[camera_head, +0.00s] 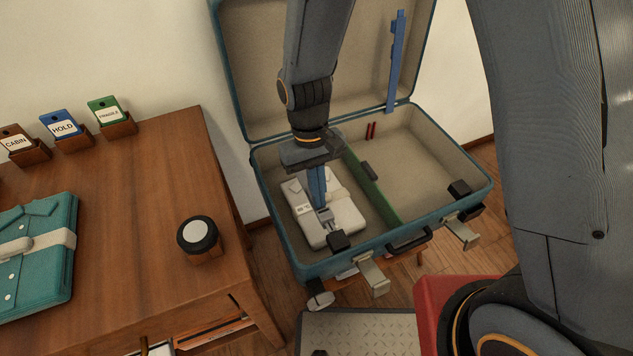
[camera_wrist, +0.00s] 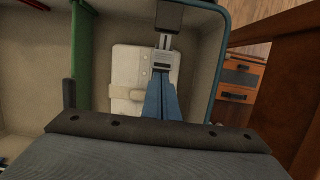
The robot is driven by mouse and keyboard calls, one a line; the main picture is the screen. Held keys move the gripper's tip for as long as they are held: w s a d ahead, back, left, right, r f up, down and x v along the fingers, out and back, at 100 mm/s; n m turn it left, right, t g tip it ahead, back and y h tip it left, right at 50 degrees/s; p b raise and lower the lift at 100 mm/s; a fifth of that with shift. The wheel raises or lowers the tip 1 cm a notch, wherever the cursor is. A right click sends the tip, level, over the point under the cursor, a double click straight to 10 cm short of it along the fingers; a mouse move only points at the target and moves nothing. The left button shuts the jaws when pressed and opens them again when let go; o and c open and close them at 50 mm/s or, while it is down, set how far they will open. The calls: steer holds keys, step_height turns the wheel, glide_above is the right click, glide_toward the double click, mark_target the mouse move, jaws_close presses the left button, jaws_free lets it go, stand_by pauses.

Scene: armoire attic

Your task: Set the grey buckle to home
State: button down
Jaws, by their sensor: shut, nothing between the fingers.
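The buckle (camera_wrist: 163,60) and block (camera_wrist: 169,14) also line up in the wrist view.
A green divider (camera_head: 372,188) with a dark knob splits the suitcase. Latches (camera_head: 372,275) hang in front. The wooden table (camera_head: 150,220) at left holds a round dark knob (camera_head: 198,234).

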mark_target(326, 214)
steer(key=shift+f, duration=0.2)
steer(key=shift+s+d+p, duration=0.35)
steer(key=shift+s+p, duration=0.15)
steer(key=shift+s, duration=0.25)
steer(key=shift+s+d+p, duration=0.35)
steer(key=shift+s+p, duration=0.1)
steer(key=shift+s, duration=0.25)
steer(key=p+v, duration=0.8)
steer(key=v, duration=0.2)
steer(key=shift+w, duration=0.15)
steer(key=s+d+r+m+t, duration=0.1)
steer(key=s+d+r+m, duration=0.1)
steer(key=d+r, duration=0.5)
steer(key=s+d+r+m+t+y, duration=0.1)
steer(key=s+d+r+m, duration=0.1)
steer(key=d+r, duration=0.6)
steer(key=d+m, duration=0.1)
steer(key=d, duration=0.3)
steer(key=shift+d+r+t, duration=0.15)
steer(key=shift+d+t, duration=0.25)
